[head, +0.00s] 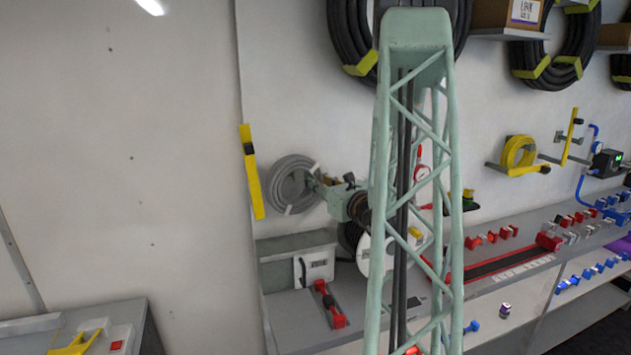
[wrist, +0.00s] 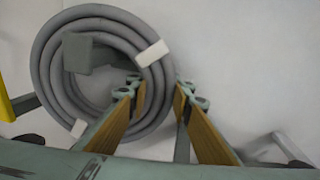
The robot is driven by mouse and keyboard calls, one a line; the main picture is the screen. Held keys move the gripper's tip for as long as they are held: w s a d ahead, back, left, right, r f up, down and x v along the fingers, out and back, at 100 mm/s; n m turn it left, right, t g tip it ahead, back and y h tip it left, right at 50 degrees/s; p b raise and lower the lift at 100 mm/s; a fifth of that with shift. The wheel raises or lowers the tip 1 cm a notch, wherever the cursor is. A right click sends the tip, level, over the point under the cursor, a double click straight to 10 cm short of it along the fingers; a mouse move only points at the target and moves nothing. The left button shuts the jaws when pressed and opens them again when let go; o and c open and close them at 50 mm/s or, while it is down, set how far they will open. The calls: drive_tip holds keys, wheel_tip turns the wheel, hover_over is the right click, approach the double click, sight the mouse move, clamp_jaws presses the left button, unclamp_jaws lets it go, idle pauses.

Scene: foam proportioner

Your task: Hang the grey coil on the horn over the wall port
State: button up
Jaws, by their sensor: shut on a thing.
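The grey coil (head: 289,186) is a ring of hose with white ties, upright against the wall left of my arm in the head view. It fills the left half of the wrist view (wrist: 48,75). My gripper (wrist: 160,88) has one finger inside the ring and the other outside, shut on the coil's right side. In the head view, my gripper (head: 320,186) reaches the coil from the right. A grey block (wrist: 90,52), possibly the end of the horn, shows within the ring; I cannot tell whether the coil rests on it. I cannot make out the wall port.
A yellow upright strip (head: 251,172) is on the wall just left of the coil. Below are a grey bench and a red-ended tool (head: 330,304). A grey bracket (wrist: 292,150) shows at lower right in the wrist view.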

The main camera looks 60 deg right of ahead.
drive_tip(key=shift+f, duration=0.2)
idle(0.3)
idle(0.4)
drive_tip(key=o, duration=1.2)
drive_tip(key=shift+c, duration=0.2)
drive_tip(key=v, duration=1.2)
drive_tip(key=shift+d, duration=0.1)
